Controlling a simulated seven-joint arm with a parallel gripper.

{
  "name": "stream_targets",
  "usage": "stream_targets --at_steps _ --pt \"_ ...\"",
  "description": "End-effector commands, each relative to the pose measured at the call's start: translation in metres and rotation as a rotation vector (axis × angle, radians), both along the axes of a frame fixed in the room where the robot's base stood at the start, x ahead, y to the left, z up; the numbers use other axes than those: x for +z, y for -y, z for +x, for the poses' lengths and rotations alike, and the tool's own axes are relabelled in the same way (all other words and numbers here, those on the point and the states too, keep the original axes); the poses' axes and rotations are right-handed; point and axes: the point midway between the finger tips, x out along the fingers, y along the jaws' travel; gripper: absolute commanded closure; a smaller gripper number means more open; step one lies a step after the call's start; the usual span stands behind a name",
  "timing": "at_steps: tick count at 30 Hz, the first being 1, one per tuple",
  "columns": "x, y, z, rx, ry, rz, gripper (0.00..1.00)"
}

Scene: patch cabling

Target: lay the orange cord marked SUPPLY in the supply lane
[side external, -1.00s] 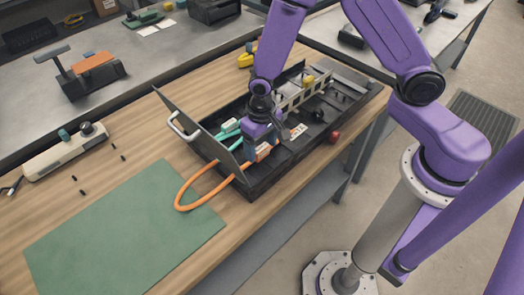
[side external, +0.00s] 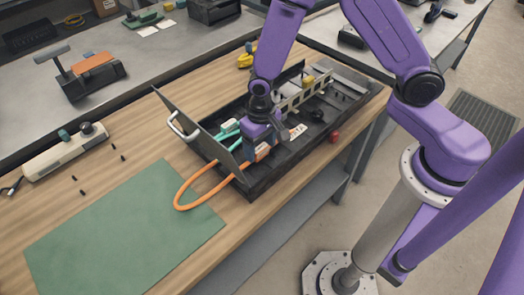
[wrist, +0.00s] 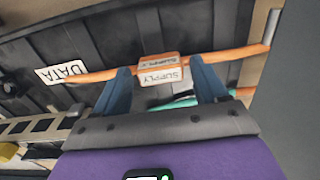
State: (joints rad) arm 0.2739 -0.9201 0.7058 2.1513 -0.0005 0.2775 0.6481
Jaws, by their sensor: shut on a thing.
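The orange cord (side external: 190,186) loops out past the left end of the black tray and lies over the bench there. Its tag marked SUPPLY (wrist: 160,75) sits between the two blue fingers of my gripper (wrist: 161,82). The cord runs past both fingers, roughly crosswise to them. In the side external view my gripper (side external: 257,146) is low over the left part of the tray and hides much of the cord. A white DATA label (wrist: 62,72) is on the tray floor beside the cord. I cannot read a supply lane label.
The black tray (side external: 262,188) has an upright panel (side external: 190,128) with a metal handle at its left end. A teal cord (side external: 226,132) lies behind my gripper. A slotted pale rail (side external: 302,94) runs along the tray.

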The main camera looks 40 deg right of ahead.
Motion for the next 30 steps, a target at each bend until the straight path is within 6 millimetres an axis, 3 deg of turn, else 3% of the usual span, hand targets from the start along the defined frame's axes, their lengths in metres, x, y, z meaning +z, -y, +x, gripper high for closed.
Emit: stream_targets --at_steps 1,4,5,6,30 --pt "-0.007 -0.001 -0.003 0.007 -0.004 -0.002 0.69" --pt "-0.003 -0.001 -0.003 0.007 -0.004 -0.003 0.71" --pt "-0.001 -0.001 -0.003 0.007 -0.004 -0.003 0.9" --pt "0.0 -0.001 -0.003 0.006 -0.005 -0.003 1.0" --pt "0.036 0.001 -0.003 0.002 -0.005 -0.004 1.0"
